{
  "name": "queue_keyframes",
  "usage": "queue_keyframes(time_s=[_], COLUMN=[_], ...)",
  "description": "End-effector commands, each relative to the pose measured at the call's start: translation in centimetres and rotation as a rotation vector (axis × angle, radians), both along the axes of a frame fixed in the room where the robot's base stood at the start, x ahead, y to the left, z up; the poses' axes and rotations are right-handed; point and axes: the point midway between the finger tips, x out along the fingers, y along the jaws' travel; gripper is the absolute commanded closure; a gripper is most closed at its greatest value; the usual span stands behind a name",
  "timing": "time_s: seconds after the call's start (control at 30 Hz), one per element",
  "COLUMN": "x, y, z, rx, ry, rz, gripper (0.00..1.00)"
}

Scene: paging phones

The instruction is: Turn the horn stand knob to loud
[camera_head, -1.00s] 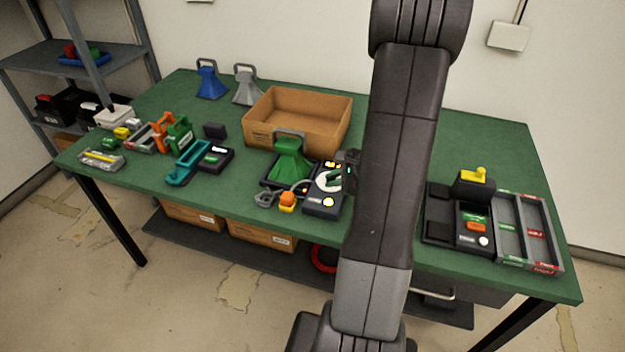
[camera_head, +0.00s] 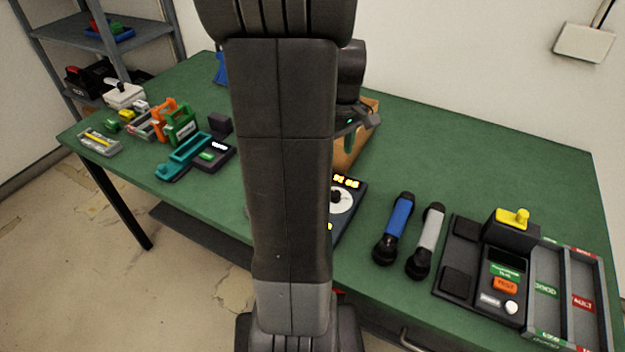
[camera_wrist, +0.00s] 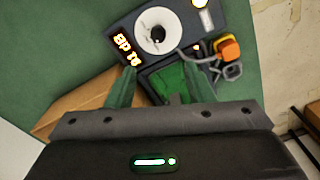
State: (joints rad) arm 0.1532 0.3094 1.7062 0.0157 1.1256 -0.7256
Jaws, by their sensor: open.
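The horn stand is a dark box with a lit amber display, a white round dial and a dark knob (camera_head: 336,196); my arm covers its left part in the head view. In the wrist view the knob (camera_wrist: 157,35) sits on the white dial of the horn stand (camera_wrist: 122,22). Which setting the knob points to cannot be read. A green horn (camera_wrist: 172,82) lies in the tray beside the dial. My gripper (camera_wrist: 160,88) is open and empty, its green fingers over the horn's area, apart from the knob. In the head view, my gripper shows past my arm, above the table.
An orange-topped piece (camera_wrist: 228,48) is beside the horn. A tester with sorting trays (camera_head: 545,285) fills the right end.

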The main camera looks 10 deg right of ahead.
Motion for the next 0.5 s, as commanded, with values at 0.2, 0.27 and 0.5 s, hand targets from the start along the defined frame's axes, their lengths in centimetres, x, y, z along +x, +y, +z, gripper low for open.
queue_keyframes(time_s=[0.2, 0.27, 0.5], x=[-0.2, -0.2, -0.3], y=[-0.4, -0.4, -0.4], z=[-1.5, -2.6, -7.9], rx=[-0.016, -0.015, -0.013], ry=[0.006, 0.008, 0.009], rz=[0.021, 0.021, 0.020], gripper=[0.52, 0.52, 0.52])
